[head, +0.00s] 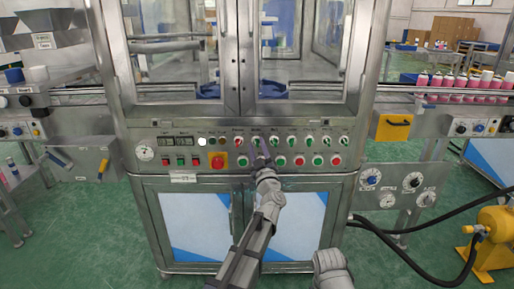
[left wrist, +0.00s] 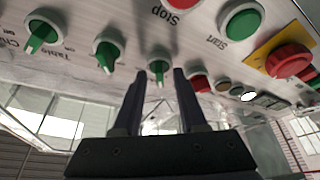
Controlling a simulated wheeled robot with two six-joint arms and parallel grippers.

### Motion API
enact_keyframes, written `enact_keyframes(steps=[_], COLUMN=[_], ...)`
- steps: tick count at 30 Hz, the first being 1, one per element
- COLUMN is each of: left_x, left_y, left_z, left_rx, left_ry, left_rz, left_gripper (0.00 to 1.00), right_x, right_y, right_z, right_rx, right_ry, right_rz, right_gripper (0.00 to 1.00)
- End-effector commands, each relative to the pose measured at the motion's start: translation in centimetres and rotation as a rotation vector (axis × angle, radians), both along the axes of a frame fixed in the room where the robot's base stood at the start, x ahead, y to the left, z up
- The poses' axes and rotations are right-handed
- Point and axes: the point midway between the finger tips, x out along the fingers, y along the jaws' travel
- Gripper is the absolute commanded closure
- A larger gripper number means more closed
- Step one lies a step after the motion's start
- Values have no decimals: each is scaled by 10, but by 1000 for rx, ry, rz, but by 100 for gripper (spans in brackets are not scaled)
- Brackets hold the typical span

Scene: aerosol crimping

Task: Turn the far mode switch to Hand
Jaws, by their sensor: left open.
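A row of small green-handled selector switches (head: 291,140) runs along the top of the steel control panel in the head view; their labels are too small to read there. My left gripper (head: 259,147) reaches up to the panel near the left part of this row. In the left wrist view my open left gripper (left wrist: 159,77) has its two dark fingers on either side of the lower part of a green switch handle (left wrist: 158,68). I cannot tell whether they touch it, and its label does not show clearly. My right gripper is not in view.
Another green switch (left wrist: 108,52), near a label reading "Table", sits beside it. A red Stop button (left wrist: 174,5), a green Start button (left wrist: 240,20) and a red emergency button (left wrist: 288,60) on yellow are close by. Glass doors (head: 300,50) stand above the panel.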

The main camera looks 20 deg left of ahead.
Motion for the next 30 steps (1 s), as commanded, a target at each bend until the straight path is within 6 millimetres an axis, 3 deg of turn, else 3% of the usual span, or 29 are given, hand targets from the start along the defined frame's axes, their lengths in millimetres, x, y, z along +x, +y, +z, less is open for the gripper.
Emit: enact_keyframes(steps=[16,27,30], left_x=[-61,-63,-59], left_y=[-31,-35,-44], left_z=[-25,-25,-28], left_rx=[0,2,25], left_ry=[0,2,26], left_rz=[-1,-6,-66], left_gripper=[59,59,59], right_x=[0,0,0], right_y=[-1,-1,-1], right_z=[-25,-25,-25], right_rx=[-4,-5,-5], right_ry=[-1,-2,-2], right_rz=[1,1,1], right_gripper=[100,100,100])
